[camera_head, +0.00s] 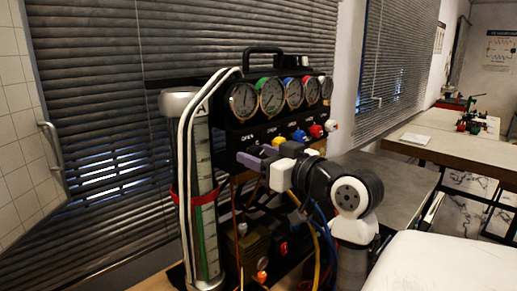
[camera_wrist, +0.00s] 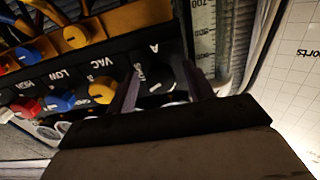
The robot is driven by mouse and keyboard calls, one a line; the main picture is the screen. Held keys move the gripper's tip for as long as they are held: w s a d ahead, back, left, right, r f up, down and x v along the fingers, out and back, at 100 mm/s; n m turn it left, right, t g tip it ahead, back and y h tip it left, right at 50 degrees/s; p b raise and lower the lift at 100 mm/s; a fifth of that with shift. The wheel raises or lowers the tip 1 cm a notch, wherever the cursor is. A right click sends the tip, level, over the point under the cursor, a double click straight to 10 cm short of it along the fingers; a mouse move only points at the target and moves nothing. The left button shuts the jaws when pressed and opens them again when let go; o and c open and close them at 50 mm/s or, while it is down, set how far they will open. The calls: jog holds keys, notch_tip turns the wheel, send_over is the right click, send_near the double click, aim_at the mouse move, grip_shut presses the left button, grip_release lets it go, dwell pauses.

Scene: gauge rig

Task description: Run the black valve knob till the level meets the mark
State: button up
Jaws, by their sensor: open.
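The black valve knob (camera_wrist: 154,76) is dark against the black panel in the wrist view, by a letter A. My gripper (camera_wrist: 161,66) is open, with one finger on each side of the knob; I cannot tell whether they touch it. In the head view my gripper (camera_head: 247,161) is at the panel's left end and hides the knob. The tall clear sight tube (camera_head: 203,150) stands left of the panel, with a red band (camera_head: 194,196) around it as the mark. A green column (camera_head: 210,240) shows below the band; its exact top is unclear.
Yellow (camera_wrist: 102,90), blue (camera_wrist: 60,101) and red (camera_wrist: 28,107) knobs line the panel beside the black one. Round gauges (camera_head: 272,96) stand above. Hoses hang below my arm. A table (camera_head: 450,135) with small items stands at the right.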

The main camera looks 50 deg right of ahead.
jog(key=shift+w, duration=0.3)
jog(key=c, duration=1)
jog(key=shift+o, duration=0.2)
jog(key=m+p, duration=0.1)
jog(key=m, duration=0.2)
jog(key=shift+r, duration=0.15)
jog(key=m+p, duration=0.1)
jog(key=m, duration=0.1)
jog(key=shift+m, duration=0.3)
jog(key=o, duration=1)
jog(key=shift+c, duration=0.2)
